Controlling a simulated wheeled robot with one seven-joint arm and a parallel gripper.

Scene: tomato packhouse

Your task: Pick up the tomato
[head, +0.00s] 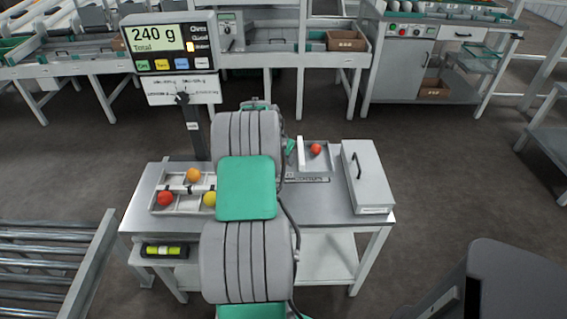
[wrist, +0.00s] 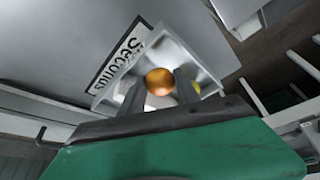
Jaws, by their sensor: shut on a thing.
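In the wrist view an orange-gold tomato (wrist: 160,82) sits between the two dark fingers of my gripper (wrist: 161,90). My gripper is shut on it. Behind it is a pale tray (wrist: 190,45) with a label reading "Seconds" (wrist: 122,52). In the head view my arm hides my gripper and the held tomato. A red tomato (head: 315,149) shows in the tray right of my arm; I cannot tell whether the wrist view shows it. A divided tray (head: 181,209) at the left holds an orange tomato (head: 193,174), a red one (head: 165,198) and a yellow one (head: 210,199).
A grey lidded box (head: 368,180) with a handle stands at the right of the metal table (head: 325,211). A scale display (head: 157,44) on a post reads 240 g. A roller conveyor (head: 45,262) is at the lower left. Benches line the back.

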